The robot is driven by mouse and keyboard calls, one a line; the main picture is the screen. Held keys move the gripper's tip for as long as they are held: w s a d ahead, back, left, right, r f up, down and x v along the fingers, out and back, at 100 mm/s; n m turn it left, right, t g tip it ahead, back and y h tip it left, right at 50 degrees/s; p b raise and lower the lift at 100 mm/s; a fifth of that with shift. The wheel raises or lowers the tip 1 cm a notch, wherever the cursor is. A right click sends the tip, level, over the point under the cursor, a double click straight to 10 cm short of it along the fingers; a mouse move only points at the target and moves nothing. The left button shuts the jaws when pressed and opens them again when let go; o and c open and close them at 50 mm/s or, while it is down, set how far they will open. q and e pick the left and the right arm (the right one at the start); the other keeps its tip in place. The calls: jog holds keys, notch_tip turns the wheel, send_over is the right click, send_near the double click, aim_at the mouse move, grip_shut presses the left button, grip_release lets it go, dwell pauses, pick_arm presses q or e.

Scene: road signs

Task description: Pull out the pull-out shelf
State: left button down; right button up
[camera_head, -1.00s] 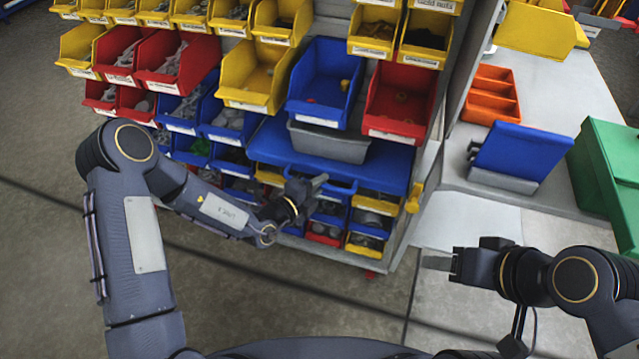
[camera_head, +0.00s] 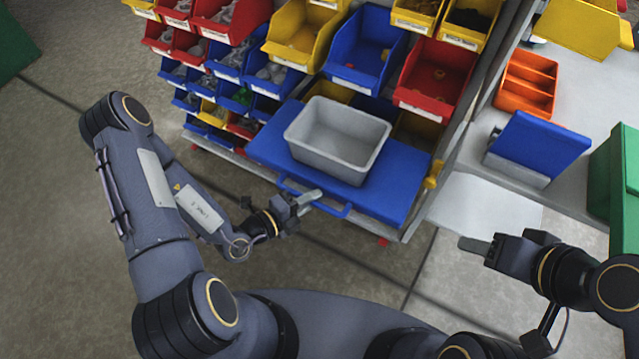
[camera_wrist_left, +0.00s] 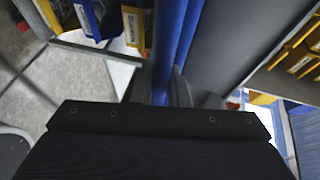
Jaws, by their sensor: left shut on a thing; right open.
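The blue pull-out shelf (camera_head: 398,180) sticks out from the front of the bin rack in the head view. A grey tray (camera_head: 338,138) rests on it. A blue bar handle (camera_head: 333,208) runs along its front edge. In the left wrist view the blue handle (camera_wrist_left: 176,45) runs into my left gripper (camera_wrist_left: 165,90), whose fingers are mostly hidden by the dark gripper body. My right gripper (camera_head: 478,245) is open and empty, over the floor to the right of the shelf.
Red, yellow and blue bins (camera_head: 362,48) fill the rack above and left of the shelf. A side table with an orange tray (camera_head: 526,84), a blue box (camera_head: 540,143) and a green box (camera_head: 618,185) stands at right. The floor in front is clear.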

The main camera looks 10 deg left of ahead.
pick_arm(q)
jog(key=shift+s+a, duration=0.25)
jog(key=shift+s, duration=0.35)
jog(key=shift+s+a, duration=0.2)
jog(key=shift+s, duration=0.4)
pick_arm(e)
jog(key=shift+s+a+r, duration=0.15)
jog(key=shift+s+r, duration=0.05)
jog(key=shift+s, duration=0.3)
pick_arm(q)
jog(key=c, duration=1.7)
grip_release()
